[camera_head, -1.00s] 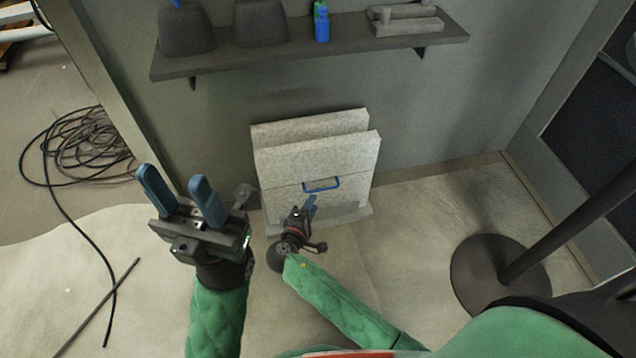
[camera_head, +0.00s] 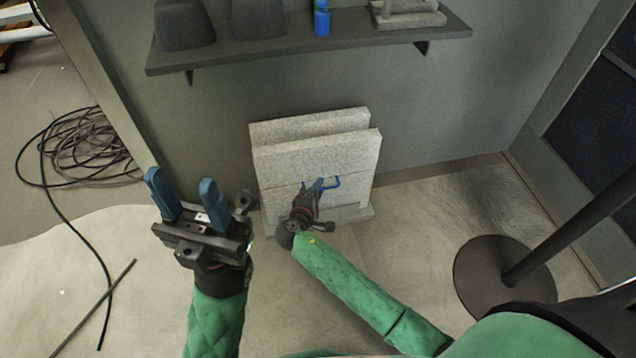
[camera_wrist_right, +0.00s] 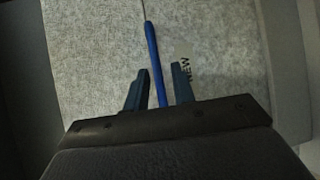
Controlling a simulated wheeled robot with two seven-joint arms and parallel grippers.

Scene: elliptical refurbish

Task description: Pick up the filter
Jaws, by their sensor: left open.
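Two pale grey, felt-like filter panels lean one before the other against the wall. The front filter (camera_head: 318,155) has a blue handle (camera_head: 333,184) on its face. My right gripper (camera_head: 314,184) is at this handle, pointing at the panel's lower face and covering part of it. In the right wrist view the blue handle (camera_wrist_right: 155,62) runs between the two fingertips (camera_wrist_right: 158,82), which stand apart with a gap on each side. A label with dark letters (camera_wrist_right: 186,62) shows beside it. My left gripper (camera_head: 181,190) is open and empty, left of the panels.
A dark wall shelf (camera_head: 310,45) above holds grey bins (camera_head: 183,25), a blue bottle (camera_head: 321,20) and a grey block (camera_head: 408,15). Coiled black cable (camera_head: 85,145) lies at left. A round-based stand (camera_head: 490,280) is at right. The floor between is clear.

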